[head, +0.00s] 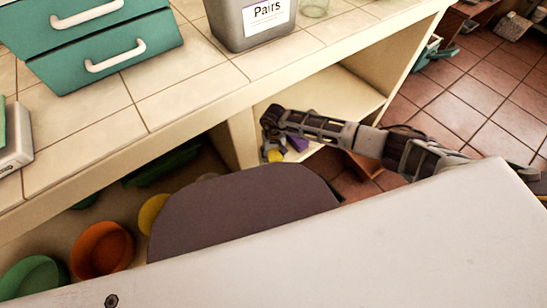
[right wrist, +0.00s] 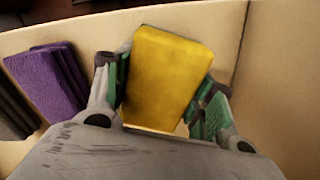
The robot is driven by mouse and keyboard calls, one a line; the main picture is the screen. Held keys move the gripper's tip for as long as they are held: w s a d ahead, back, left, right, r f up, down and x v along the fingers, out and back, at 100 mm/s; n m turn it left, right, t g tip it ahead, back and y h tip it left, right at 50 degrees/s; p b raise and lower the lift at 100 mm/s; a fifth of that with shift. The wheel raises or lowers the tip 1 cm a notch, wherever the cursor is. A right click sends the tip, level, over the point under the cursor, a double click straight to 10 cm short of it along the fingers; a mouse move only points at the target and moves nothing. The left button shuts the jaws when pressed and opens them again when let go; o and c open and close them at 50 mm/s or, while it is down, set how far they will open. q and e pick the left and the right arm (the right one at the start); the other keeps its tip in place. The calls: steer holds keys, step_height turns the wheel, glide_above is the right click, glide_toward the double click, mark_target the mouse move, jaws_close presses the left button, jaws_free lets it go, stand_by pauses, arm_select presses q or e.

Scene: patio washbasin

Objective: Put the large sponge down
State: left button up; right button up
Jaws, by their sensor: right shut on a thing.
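My right gripper (right wrist: 163,92) is shut on a yellow sponge (right wrist: 172,75), with one green-padded finger on each side of it. In the head view the right gripper (head: 272,135) is inside the open shelf under the counter, and a small part of the yellow sponge (head: 275,156) shows below it. I cannot tell whether the sponge touches the shelf. A purple sponge (right wrist: 47,80) stands to the left of the held one in the right wrist view, with a gap between them; it also shows in the head view (head: 297,143). My left gripper is not in view.
A dark grey block (right wrist: 14,115) stands beyond the purple sponge. The shelf (head: 335,88) has a divider (head: 240,137) at its left. The tiled counter (head: 95,127) above carries teal drawers (head: 105,50) and a grey bin (head: 250,28). Orange (head: 102,249) and green (head: 35,277) containers sit lower left.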

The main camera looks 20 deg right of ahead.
mark_target(274, 157)
steer(key=shift+f+b, duration=0.55)
steer(key=shift+f, duration=1.05)
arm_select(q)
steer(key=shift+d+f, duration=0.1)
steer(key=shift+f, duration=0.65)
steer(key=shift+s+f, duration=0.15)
arm_select(e)
steer(key=shift+f, duration=0.1)
steer(key=o, duration=1.3)
steer(key=shift+c, duration=0.2)
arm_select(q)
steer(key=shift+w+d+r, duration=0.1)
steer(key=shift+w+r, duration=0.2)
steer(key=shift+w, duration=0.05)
arm_select(e)
step_height(274, 157, up, 5)
steer(key=shift+p, duration=1.05)
arm_select(q)
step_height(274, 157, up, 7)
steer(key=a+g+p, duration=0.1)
steer(key=p, duration=0.1)
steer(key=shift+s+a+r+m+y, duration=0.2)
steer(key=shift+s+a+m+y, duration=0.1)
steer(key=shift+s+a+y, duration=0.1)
arm_select(e)
steer(key=shift+r, duration=3.6)
